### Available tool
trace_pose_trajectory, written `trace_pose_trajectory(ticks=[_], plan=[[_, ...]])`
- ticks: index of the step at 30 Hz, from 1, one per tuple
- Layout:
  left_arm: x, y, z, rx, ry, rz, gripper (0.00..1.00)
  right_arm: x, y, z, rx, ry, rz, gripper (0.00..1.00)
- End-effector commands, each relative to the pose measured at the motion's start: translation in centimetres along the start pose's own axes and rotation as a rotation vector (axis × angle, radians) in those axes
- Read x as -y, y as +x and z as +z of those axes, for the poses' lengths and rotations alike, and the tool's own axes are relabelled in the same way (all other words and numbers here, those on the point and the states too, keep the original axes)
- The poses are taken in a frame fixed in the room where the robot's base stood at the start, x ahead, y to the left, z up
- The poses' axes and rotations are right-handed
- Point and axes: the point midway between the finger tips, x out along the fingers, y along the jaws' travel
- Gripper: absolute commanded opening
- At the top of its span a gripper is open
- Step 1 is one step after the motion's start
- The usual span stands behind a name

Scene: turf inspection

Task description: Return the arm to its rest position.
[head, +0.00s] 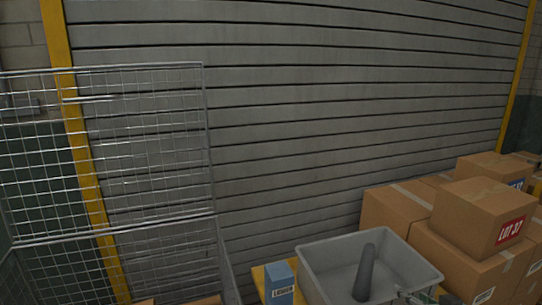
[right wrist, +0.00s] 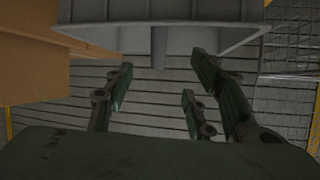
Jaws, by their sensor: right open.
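My right gripper (right wrist: 158,88) shows in the right wrist view with its dark green-padded fingers apart and nothing between them. A grey bin (right wrist: 205,38) fills the top of that view, beyond the fingers; I cannot tell the exact gap. In the head view a grey open bin (head: 320,284) stands at the bottom, with a dark, rounded rod-like thing (head: 365,272) leaning up inside or in front of it. Small grey parts at the bin's lower right may belong to my right arm, but I cannot tell. My left gripper is not in view.
Stacked cardboard boxes (head: 485,218), one with a red "LOT 37" label, crowd the right. A wire mesh panel (head: 140,150) is at left, before a grey slatted shutter (head: 330,110).

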Motion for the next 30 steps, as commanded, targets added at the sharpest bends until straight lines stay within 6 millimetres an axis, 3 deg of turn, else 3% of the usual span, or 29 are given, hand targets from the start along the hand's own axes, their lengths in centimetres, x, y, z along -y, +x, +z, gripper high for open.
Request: trace_pose_trajectory(ticks=[2, 8, 14, 17, 20, 23, 26, 30], plan=[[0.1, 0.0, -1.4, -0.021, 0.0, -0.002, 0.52, -0.3, 0.3, 0.8, 0.009, 0.005, 0.007, 0.5], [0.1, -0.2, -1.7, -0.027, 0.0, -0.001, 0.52, -1.6, 1.2, 3.9, 0.044, 0.012, 0.04, 0.5], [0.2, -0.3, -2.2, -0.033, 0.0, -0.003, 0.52, -3.1, 2.2, 8.8, 0.102, 0.02, 0.081, 0.5], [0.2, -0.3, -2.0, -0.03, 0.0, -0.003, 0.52, -3.9, 2.6, 12.2, 0.144, 0.024, 0.106, 0.5], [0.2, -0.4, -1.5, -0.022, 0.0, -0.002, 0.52, -4.5, 2.9, 16.4, 0.194, 0.024, 0.13, 0.5], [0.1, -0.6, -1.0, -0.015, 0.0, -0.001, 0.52, -4.8, 2.8, 22.0, 0.265, 0.022, 0.157, 0.5], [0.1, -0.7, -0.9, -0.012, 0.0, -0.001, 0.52, -4.7, 2.0, 29.3, 0.36, 0.014, 0.18, 0.5], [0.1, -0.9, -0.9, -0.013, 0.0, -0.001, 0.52, -3.0, -0.6, 39.6, 0.503, -0.01, 0.192, 0.5]])
